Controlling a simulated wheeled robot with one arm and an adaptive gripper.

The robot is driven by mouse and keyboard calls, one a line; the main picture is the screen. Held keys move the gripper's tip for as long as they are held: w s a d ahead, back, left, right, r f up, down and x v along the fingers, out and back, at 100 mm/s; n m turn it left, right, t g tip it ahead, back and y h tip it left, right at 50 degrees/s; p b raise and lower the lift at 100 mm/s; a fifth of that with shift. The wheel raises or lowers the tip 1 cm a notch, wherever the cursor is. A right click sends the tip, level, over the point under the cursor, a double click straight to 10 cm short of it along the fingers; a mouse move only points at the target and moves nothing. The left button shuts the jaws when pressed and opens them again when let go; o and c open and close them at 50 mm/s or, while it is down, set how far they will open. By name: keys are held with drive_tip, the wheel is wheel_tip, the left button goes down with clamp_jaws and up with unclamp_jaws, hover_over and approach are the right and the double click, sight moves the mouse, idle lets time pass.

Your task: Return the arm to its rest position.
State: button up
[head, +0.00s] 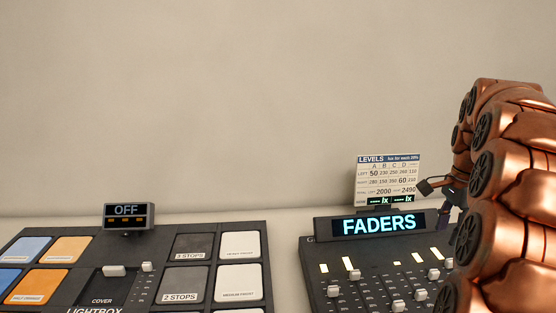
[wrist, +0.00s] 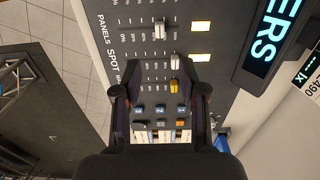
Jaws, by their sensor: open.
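My copper-coloured arm fills the right side of the head view. A yellow slider knob (wrist: 174,87) and a white slider knob (wrist: 174,61) show between or near the fingers. I see nothing held. Whether the fingers touch the panel I cannot tell.
A lit FADERS display (head: 380,224) and a LEVELS card (head: 388,178) stand behind the panel. A lightbox (head: 135,290) with an OFF display (head: 128,212) is at left. A tiled floor (wrist: 85,75) and metal truss (wrist: 15,80) show in the wrist view.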

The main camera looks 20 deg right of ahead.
drive_tip(key=s+a+f+n+p, duration=0.15)
drive_tip(key=a+n, duration=0.35)
drive_tip(key=a, duration=0.6)
drive_tip(key=s+a+n, duration=0.2)
drive_tip(key=a+n, duration=0.2)
drive_tip(key=a, duration=0.6)
drive_tip(key=s+a+f+n+g, duration=0.1)
drive_tip(key=s+a+f+n, duration=0.2)
drive_tip(key=s+a+n, duration=0.2)
drive_tip(key=s+a+f+n+p, duration=0.1)
drive_tip(key=s+a+f+n, duration=0.3)
drive_tip(key=s, duration=0.7)
drive_tip(key=a+n, duration=0.2)
drive_tip(key=a, duration=0.2)
drive_tip(key=shift+a+g, duration=0.2)
drive_tip(key=shift+g, duration=0.2)
drive_tip(key=shift+s+d, duration=0.1)
drive_tip(key=shift+d, duration=0.05)
